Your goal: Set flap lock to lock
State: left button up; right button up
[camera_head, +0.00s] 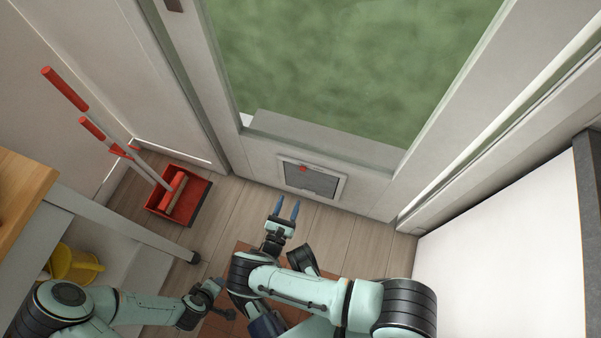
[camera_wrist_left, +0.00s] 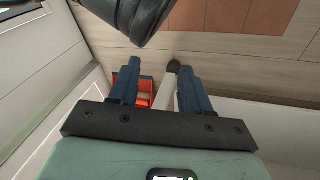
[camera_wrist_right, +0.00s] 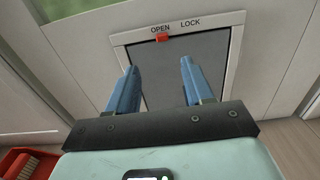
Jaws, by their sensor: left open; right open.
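The pet flap (camera_head: 312,181) is a grey panel in a white frame, low in the door. In the right wrist view its frame (camera_wrist_right: 236,52) bears the words OPEN and LOCK along the top. The red flap lock slider (camera_wrist_right: 162,38) sits under the word OPEN, left of LOCK; it also shows in the head view (camera_head: 303,169). My right gripper (camera_head: 287,206) is open and empty, in front of the flap and apart from it, with its blue fingers below the slider in its wrist view (camera_wrist_right: 159,66). My left gripper (camera_wrist_left: 160,66) is open and empty, away from the flap.
A red dustpan (camera_head: 160,203) with a brush and long handles stands left of the door. A wheeled cart (camera_head: 120,230) with a wooden top and a yellow watering can (camera_head: 85,268) is at left. A white-topped unit (camera_head: 500,240) is at right. Wooden floor before the door is clear.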

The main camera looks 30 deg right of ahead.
aim_at(302, 170)
jog(key=b+x, duration=0.1)
jog(key=x, duration=1)
jog(key=shift+s+d+b, duration=0.1)
jog(key=shift+d+b, duration=0.05)
jog(key=shift+b, duration=0.15)
pick_arm(q)
jog(key=shift+g, duration=0.7)
jog(key=shift+s+a+f, duration=0.2)
jog(key=shift+s+f, duration=0.65)
jog(key=shift+s, duration=0.1)
jog(key=shift+s+a+f, duration=0.15)
jog(key=shift+s+f, duration=0.65)
jog(key=shift+s, duration=0.15)
pick_arm(e)
jog(key=shift+x, duration=0.8)
jog(key=shift+c, duration=0.3)
grip_shut()
